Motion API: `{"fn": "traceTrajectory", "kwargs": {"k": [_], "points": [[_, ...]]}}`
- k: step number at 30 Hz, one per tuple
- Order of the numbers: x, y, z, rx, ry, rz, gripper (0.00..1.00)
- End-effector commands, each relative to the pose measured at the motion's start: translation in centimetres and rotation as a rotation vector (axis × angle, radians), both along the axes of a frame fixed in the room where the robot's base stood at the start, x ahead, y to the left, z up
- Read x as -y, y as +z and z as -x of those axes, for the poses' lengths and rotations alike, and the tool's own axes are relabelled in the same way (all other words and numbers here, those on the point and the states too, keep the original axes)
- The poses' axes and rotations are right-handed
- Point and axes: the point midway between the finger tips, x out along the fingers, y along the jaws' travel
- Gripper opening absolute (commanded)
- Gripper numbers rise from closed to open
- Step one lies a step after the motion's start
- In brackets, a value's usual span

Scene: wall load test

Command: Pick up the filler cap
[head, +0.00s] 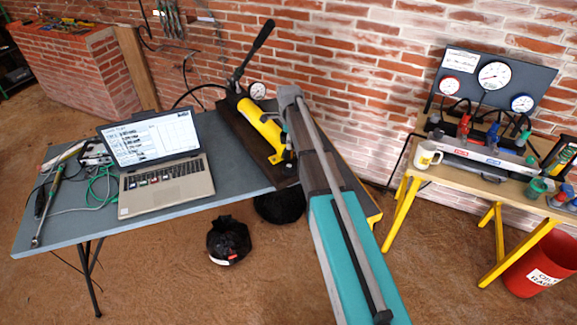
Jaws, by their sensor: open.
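I cannot make out the filler cap for certain in the head view. A yellow hand pump (259,130) with a raised black lever lies on a dark board at the right end of the grey-blue table. A small dark round fitting (290,154) shows at the pump's near end, too small to identify. My grey arm passes just right of this end and hides part of the board and what lies behind it. I cannot see my gripper's fingers.
An open laptop (165,185), cables and tools occupy the left of the table (225,150). At right, a wooden bench (470,180) bears a mug (427,156), gauge panel (500,78) and fittings. A red bin (540,265) and black bag (228,240) stand on the floor.

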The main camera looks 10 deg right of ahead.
Motion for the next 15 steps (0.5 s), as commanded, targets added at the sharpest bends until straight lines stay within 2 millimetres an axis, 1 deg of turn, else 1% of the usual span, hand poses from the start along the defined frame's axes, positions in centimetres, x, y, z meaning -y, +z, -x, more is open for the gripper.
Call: {"fn": "traceTrajectory", "kwargs": {"k": [9,15], "points": [[-0.01,-0.16,0.03,0.000,0.002,0.000,1.00],[-0.01,-1.00,0.03,0.000,0.002,0.000,1.00]]}}
